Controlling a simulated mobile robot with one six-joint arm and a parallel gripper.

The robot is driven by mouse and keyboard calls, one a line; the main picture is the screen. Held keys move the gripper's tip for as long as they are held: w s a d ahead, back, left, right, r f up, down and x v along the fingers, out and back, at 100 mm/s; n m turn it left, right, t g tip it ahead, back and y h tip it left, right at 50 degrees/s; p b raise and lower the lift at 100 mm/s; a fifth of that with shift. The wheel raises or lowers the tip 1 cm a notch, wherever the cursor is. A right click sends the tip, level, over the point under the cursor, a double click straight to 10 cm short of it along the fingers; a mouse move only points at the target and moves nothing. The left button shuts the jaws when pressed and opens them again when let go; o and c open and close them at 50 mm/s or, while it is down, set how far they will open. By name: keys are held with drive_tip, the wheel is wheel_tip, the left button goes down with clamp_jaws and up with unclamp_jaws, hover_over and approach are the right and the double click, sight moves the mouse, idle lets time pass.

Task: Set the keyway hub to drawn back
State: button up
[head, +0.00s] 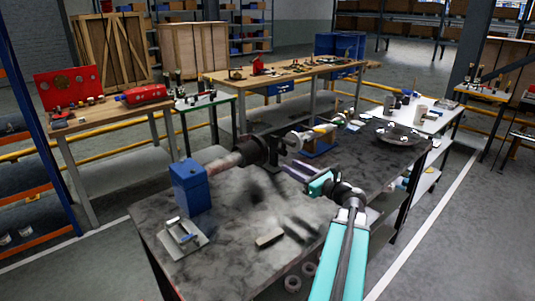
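A shaft line stands on the dark worktable (165,235). From a blue block (190,187) a brownish shaft (222,161) runs right to a black round hub (255,150). Just right of it is a light grey round piece (293,141). I cannot tell for sure which of these two is the keyway hub; its keyway is too small to make out. My gripper (294,171), with grey-purple fingers, points left in front of and below the grey piece. It looks apart from it, but depth is unclear. Its finger gap cannot be made out, and nothing shows held.
A blue stand (319,146) sits behind my gripper. A metal plate with a bracket (183,238) and a small block (269,239) lie at the table's front. A round grey tray (401,136) lies at the back right. The table's middle is mostly clear.

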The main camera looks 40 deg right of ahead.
sight(267, 153)
drive_tip(key=shift+d, duration=0.15)
drive_tip(key=w, duration=0.4)
drive_tip(key=w+p, duration=0.1)
drive_tip(key=w, duration=0.4)
drive_tip(key=w+p, duration=0.1)
drive_tip(key=w, duration=0.3)
drive_tip(key=shift+w+d, duration=0.25)
drive_tip(key=shift+d, duration=0.15)
drive_tip(key=shift+c, duration=0.2)
clamp_jaws()
